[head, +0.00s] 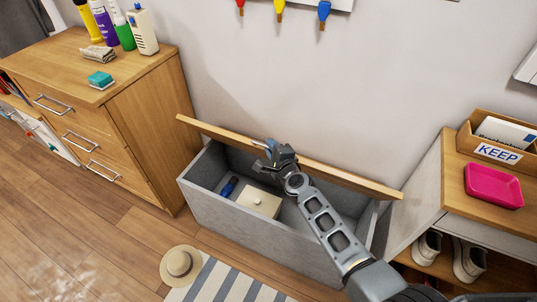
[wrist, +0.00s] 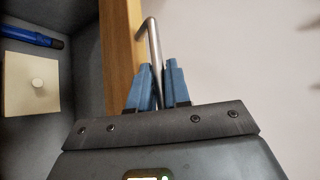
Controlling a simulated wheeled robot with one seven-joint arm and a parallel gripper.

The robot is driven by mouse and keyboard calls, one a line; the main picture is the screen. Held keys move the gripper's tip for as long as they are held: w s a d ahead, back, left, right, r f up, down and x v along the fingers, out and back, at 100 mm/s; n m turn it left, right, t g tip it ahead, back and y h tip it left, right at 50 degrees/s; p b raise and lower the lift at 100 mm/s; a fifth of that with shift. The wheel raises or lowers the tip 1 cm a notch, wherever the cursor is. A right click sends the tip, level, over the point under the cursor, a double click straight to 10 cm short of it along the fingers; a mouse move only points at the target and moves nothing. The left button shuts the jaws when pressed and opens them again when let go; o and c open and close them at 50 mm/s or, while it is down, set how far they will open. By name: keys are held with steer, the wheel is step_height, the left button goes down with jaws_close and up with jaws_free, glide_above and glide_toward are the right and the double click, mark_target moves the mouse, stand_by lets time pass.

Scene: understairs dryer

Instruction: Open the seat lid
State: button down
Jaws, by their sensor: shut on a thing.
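The seat lid (head: 345,175) is a wooden board standing raised along the back of the grey storage bench (head: 215,205), close to the wall. The bench is open and its inside shows. My gripper (head: 268,148) reaches over the bench to the lid. In the wrist view my gripper (wrist: 157,88) has its blue fingers shut on a bent metal handle (wrist: 153,42) beside the lid's wooden edge (wrist: 122,45). Inside the bench lie a cream box (head: 259,202) with a round knob and a blue cylindrical object (head: 229,187).
A wooden drawer cabinet (head: 145,125) with bottles, a cloth and a teal sponge on top stands at the left. At the right a shelf unit (head: 425,190) holds a pink tray (head: 493,185), a KEEP box (head: 497,152) and shoes. A straw hat (head: 181,264) lies on the floor by a striped rug (head: 225,285).

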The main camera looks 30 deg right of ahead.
steer(key=shift+w+d+r, duration=0.3)
steer(key=shift+d+r, duration=0.15)
steer(key=shift+d, duration=0.1)
steer(key=shift+w+d+r, duration=0.3)
steer(key=shift+d+r, duration=0.1)
steer(key=shift+d, duration=0.1)
steer(key=shift+m+g+y, duration=0.7)
steer(key=shift+m+g, duration=0.1)
steer(key=shift+g, duration=0.1)
steer(key=shift+w+d+r+p, duration=0.1)
steer(key=shift+w+d+r, duration=0.65)
steer(key=shift+w+d, duration=1.35)
steer(key=shift+w+d+r+p, duration=0.15)
steer(key=shift+w+d+r, duration=0.75)
steer(key=shift+d, duration=2.25)
steer(key=shift+w+d+r+p, duration=0.1)
steer(key=shift+w+d+r, duration=0.55)
steer(key=shift+w+d, duration=1.5)
steer(key=shift+s+d, duration=0.5)
